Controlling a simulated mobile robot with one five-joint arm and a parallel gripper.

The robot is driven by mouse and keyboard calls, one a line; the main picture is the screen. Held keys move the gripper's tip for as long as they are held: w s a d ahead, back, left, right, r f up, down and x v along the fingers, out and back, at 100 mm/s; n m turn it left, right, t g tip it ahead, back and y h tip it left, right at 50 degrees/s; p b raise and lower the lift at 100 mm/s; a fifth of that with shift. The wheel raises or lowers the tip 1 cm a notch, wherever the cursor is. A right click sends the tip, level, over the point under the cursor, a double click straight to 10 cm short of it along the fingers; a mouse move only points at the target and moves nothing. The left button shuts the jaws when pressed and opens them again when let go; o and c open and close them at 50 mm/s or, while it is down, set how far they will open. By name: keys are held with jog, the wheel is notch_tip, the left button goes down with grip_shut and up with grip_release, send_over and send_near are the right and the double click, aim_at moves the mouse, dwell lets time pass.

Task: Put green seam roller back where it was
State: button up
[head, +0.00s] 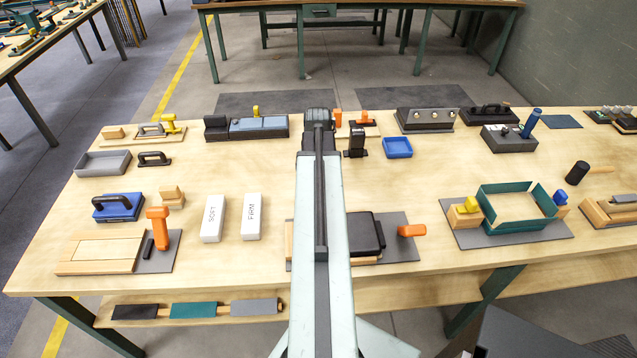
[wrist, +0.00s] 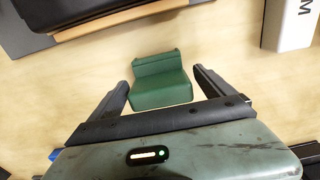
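The green seam roller (wrist: 161,84) shows in the wrist view as a small green block with a raised ridge, over the bare wooden tabletop. My gripper (wrist: 163,78) is around it, one dark finger on each side. The fingers are apart; a gap shows at the right finger, and the left finger is very close to the roller. I cannot tell whether the roller rests on the table. In the head view my arm hides both gripper and roller.
White SOFT (head: 213,219) and FIRM (head: 251,217) blocks stand left of my arm. A black pad (head: 363,237) on a grey mat and an orange-handled tool (head: 411,230) lie right. A blue tray (head: 398,148) stands behind. Bare tabletop shows right of the arm.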

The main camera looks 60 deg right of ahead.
notch_tip(320, 180, up, 13)
jog(key=p, duration=1.2)
jog(key=shift+f+p, duration=0.2)
jog(key=shift+p, duration=0.1)
jog(key=shift+f, duration=0.1)
